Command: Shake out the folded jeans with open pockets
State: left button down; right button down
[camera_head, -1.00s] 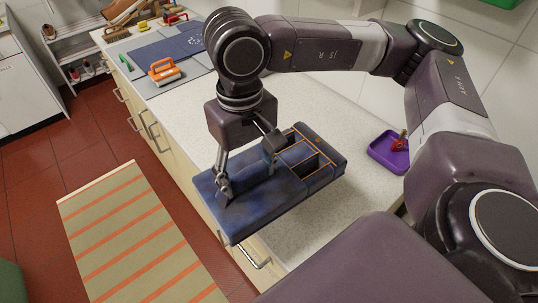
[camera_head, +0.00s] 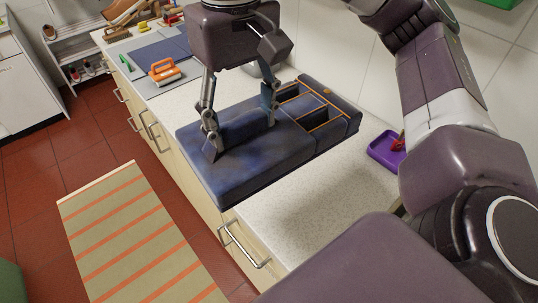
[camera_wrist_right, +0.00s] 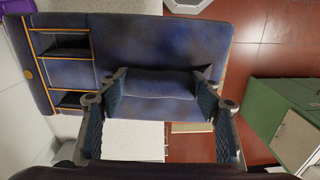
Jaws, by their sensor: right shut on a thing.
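In the right wrist view the jeans (camera_wrist_right: 165,45) fill the upper middle, with the ridge between the two fingers and the pockets at left. My left gripper is in neither view.
The speckled counter (camera_head: 300,215) has bare room below and right of the jeans. A purple tray (camera_head: 384,151) with a red item stands by the wall. An orange-handled brush (camera_head: 164,71) lies farther back. A striped mat (camera_head: 140,240) lies on the red floor.

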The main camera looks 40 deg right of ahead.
notch_tip(320, 180, down, 19)
jog(key=shift+w, duration=0.15)
